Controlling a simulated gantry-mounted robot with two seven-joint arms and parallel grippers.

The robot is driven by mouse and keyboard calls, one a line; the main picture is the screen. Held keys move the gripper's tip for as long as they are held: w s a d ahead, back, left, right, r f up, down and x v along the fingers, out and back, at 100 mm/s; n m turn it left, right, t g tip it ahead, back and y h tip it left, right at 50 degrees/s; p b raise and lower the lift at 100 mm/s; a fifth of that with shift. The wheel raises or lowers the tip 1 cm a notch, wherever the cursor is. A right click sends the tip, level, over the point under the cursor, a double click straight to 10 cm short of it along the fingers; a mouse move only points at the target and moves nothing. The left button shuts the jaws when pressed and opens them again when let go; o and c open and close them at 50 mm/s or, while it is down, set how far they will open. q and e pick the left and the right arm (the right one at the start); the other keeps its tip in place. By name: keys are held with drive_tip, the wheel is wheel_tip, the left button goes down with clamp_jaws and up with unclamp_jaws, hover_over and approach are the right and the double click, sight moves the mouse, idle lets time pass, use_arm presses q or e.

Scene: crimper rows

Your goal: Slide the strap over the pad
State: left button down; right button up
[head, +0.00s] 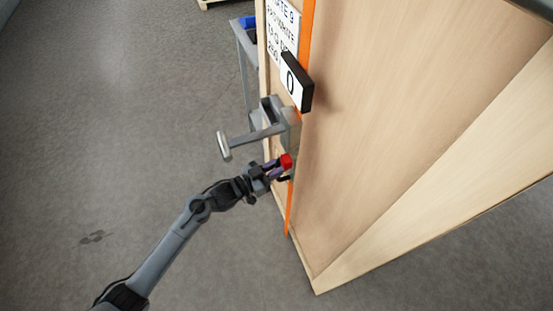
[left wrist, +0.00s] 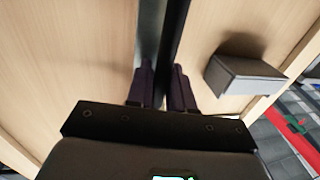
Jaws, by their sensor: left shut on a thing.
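An orange strap (head: 308,28) runs down the edge of the tall wooden panel. A black block (head: 298,80) with a white face marked 0, which may be the pad, sticks out beside the strap; I cannot be sure. My left gripper (head: 280,171) is low on the panel edge, below the block and beside the strap. It is shut on a small red piece (head: 286,161). In the left wrist view, a dark upright band (left wrist: 165,35) runs between the fingers (left wrist: 163,85); the held thing is hard to make out there. My right gripper is not in view.
A grey metal fixture (head: 271,115) with a lever (head: 250,138) juts left just above my left gripper. A dark box (left wrist: 245,75) sticks out at the right in the left wrist view. Open grey floor (head: 130,120) lies left of the panel.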

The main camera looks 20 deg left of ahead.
use_arm(q)
drive_tip(key=s+d+p, duration=0.4)
drive_tip(key=s+d, duration=0.4)
drive_tip(key=shift+s+p, duration=0.3)
drive_tip(key=shift+s, duration=0.05)
drive_tip(key=shift+d+r, duration=0.1)
drive_tip(key=c, duration=1.4)
unclamp_jaws()
drive_tip(key=shift+o, duration=1.2)
drive_tip(key=shift+s, duration=0.1)
